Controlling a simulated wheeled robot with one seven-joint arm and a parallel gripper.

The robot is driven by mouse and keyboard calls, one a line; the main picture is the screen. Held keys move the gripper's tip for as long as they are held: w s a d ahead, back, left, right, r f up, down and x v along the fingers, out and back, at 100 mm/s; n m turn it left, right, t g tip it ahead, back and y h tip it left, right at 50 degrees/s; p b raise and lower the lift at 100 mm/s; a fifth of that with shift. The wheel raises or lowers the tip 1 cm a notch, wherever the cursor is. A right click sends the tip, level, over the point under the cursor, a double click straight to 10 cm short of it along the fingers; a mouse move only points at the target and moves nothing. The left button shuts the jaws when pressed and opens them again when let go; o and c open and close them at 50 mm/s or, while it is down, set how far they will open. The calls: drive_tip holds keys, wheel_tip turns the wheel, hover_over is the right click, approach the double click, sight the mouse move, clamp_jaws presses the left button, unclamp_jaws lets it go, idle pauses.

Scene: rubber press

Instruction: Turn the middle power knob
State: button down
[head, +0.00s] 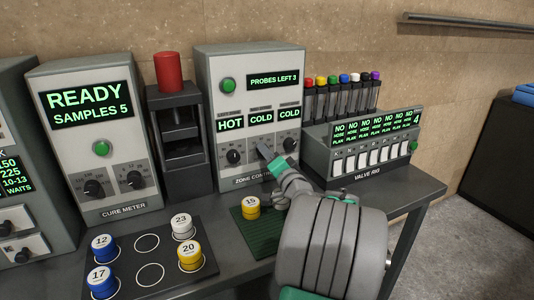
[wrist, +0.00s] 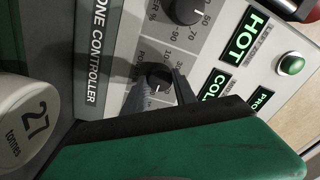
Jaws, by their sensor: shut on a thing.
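The zone controller (head: 205,70) is a grey box with three dark knobs under displays reading HOT, COLD and COLD. The middle power knob (wrist: 158,79) is dark with a light pointer mark, beside the middle COLD display. My gripper (wrist: 160,92) has its two dark fingers on either side of this knob, shut on it. In the head view my gripper (head: 266,154) covers most of the middle knob. The left knob (head: 233,157) and the right knob (head: 290,145) are uncovered. The left knob also shows at the top of the wrist view (wrist: 186,9).
The valve rig (head: 365,150) with several colored vials stands to the right. A red-topped press (head: 168,72) and the cure meter (head: 80,90) stand to the left.

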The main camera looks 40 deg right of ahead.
drive_tip(key=shift+r, duration=0.1)
drive_tip(key=c, duration=1)
unclamp_jaws()
drive_tip(key=shift+s, duration=0.1)
drive_tip(key=b+v, duration=0.1)
drive_tip(key=v, duration=0.6)
drive_tip(key=shift+s+a, duration=0.15)
drive_tip(key=shift+s, duration=0.2)
